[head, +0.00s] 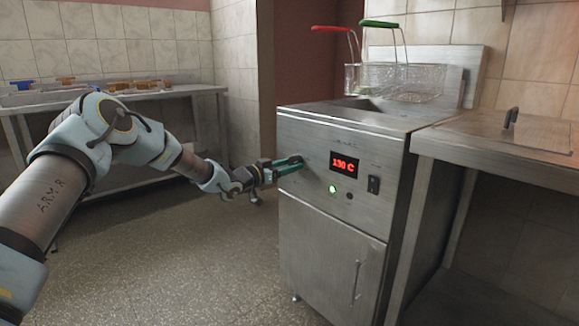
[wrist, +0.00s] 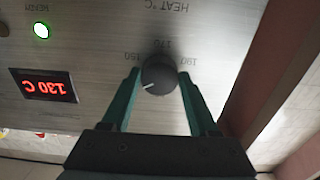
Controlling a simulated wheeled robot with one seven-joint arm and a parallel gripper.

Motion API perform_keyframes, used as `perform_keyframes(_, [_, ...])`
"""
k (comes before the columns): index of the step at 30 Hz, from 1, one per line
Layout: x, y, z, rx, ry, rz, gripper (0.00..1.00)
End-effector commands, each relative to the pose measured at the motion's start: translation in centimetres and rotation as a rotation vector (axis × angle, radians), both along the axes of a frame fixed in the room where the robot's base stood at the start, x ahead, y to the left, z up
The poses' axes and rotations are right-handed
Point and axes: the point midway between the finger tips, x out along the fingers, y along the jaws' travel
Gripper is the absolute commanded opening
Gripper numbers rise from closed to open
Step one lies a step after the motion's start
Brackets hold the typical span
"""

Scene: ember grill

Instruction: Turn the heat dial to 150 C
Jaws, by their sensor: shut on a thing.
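The heat dial (wrist: 160,76) is a round dark knob on the fryer's steel front panel, seen upside down in the wrist view. Its white mark points toward the lower left of that picture. Printed numbers, including 150 (wrist: 132,57), stand around it. The red display (wrist: 44,86) reads 130 C; it also shows in the head view (head: 344,164). My gripper (wrist: 159,76) has its two green fingers on either side of the dial and is shut on it. In the head view, my gripper (head: 300,160) reaches the panel left of the display and hides the dial.
A green light (head: 332,190) glows below the display, with a black switch (head: 374,185) to its right. Wire baskets (head: 400,80) with red and green handles stand on the fryer (head: 335,225). A steel counter (head: 500,150) adjoins it at right. Open floor lies in front.

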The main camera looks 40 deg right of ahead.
Motion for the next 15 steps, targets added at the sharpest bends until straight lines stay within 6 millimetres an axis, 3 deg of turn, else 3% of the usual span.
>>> perform_keyframes(3, [0.06,0.02,0.01,0.0,0.0,0.001,0.05])
perform_keyframes(15, [0.02,-0.03,-0.22,-0.006,-0.102,0.0,0.05])
